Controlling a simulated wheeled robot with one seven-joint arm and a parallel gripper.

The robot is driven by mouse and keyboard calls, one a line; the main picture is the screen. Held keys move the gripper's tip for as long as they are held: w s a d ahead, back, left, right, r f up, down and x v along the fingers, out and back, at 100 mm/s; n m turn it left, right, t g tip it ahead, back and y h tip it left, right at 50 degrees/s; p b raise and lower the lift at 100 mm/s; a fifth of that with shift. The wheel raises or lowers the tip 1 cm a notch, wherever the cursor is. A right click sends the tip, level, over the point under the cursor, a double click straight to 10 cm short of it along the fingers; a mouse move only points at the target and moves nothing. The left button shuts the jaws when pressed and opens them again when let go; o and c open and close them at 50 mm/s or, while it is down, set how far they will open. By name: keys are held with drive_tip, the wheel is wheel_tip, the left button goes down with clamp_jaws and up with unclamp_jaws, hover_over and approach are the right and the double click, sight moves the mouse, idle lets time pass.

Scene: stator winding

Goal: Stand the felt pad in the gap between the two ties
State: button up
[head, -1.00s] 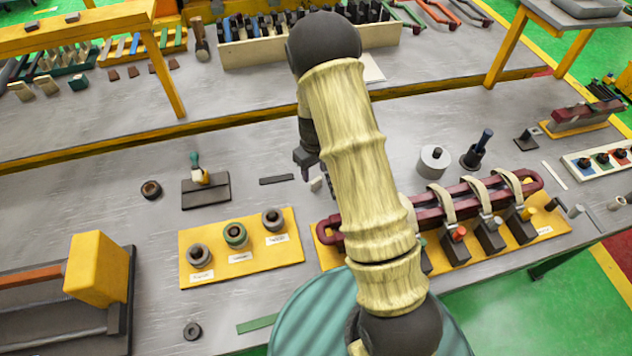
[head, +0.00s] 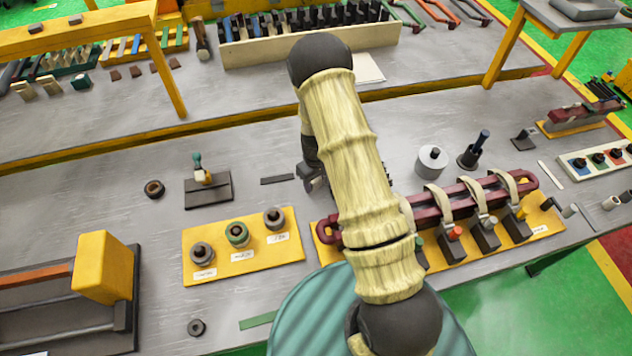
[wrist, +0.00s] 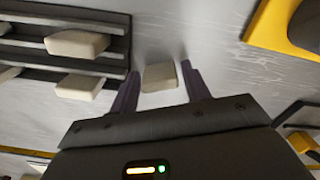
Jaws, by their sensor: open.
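A small cream block, which looks like the felt pad (wrist: 159,77), lies between the two dark fingers of my gripper (wrist: 160,71) in the wrist view. My gripper is open, with a finger on each side of the pad; I cannot tell whether they touch it. In the head view my gripper (head: 313,179) is low over the grey table, partly behind my arm, and the pad is hidden. Several cream ties (head: 439,203) wrap the long maroon coil (head: 459,206), right of my arm.
The wrist view shows a dark slotted rack (wrist: 112,70) holding cream blocks, left of my gripper. A yellow board (head: 190,262) with several ring-shaped parts stands left. A grey cylinder (head: 432,162) and a dark holder (head: 470,160) stand behind the coil.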

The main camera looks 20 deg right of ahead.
sight(316, 180)
idle(0.4)
drive_tip(key=c, duration=0.8)
wheel_tip(316, 180, up, 10)
drive_tip(key=b, duration=0.2)
drive_tip(key=shift+b, duration=0.35)
